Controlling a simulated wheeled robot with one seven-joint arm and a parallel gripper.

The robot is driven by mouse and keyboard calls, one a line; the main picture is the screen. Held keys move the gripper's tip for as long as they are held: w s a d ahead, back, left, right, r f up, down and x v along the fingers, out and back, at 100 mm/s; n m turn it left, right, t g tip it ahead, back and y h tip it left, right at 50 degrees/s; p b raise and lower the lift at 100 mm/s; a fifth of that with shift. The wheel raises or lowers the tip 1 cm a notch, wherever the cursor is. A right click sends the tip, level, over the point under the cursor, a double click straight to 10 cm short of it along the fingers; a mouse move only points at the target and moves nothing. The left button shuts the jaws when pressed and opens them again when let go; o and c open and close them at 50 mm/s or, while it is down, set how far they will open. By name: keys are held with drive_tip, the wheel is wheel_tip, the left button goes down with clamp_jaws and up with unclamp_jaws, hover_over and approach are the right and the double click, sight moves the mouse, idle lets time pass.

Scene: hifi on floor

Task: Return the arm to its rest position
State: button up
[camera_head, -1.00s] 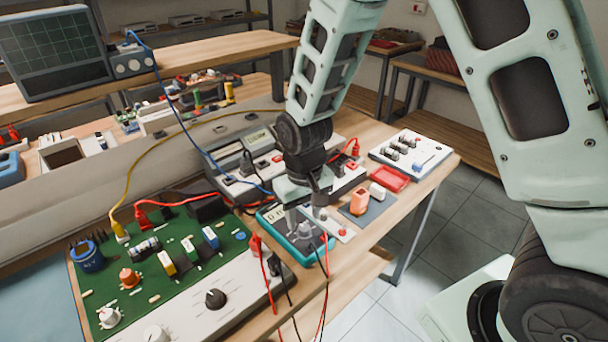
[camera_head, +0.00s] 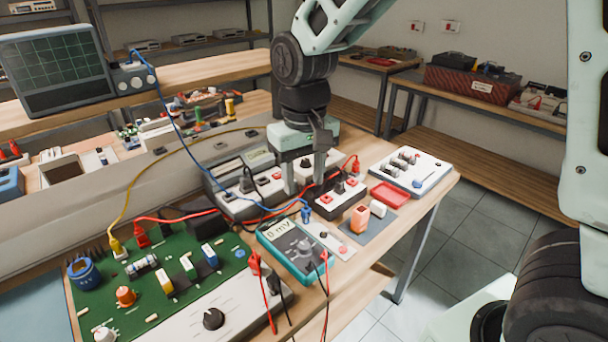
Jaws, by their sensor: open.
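My gripper (camera_head: 303,175) hangs from my arm near the middle of the picture, fingers pointing down and apart, with nothing seen between them. Its fingertips appear in front of the grey power supplies (camera_head: 240,198) and beside the white block with red buttons (camera_head: 338,197); I cannot tell how high above the bench they are. The teal multimeter (camera_head: 294,251), its display reading about 0 mV, lies nearer than the gripper. A blue plug (camera_head: 306,211) shows just below the fingers.
A green circuit board (camera_head: 165,275) lies at the front left. A red tray (camera_head: 390,195) and a white switch panel (camera_head: 410,170) are at the bench's right end. Blue, yellow and red cables cross the bench. An oscilloscope (camera_head: 55,65) stands on the back shelf. Tiled floor (camera_head: 470,230) is open at right.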

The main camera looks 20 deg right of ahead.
drive_tip(key=s+a+n, duration=0.3)
drive_tip(key=s, duration=0.7)
drive_tip(key=s+a+n, duration=0.3)
drive_tip(key=s, duration=0.7)
drive_tip(key=shift+s+f+y, duration=0.3)
drive_tip(key=shift+s+f, duration=0.05)
drive_tip(key=shift+f, duration=0.05)
idle(0.6)
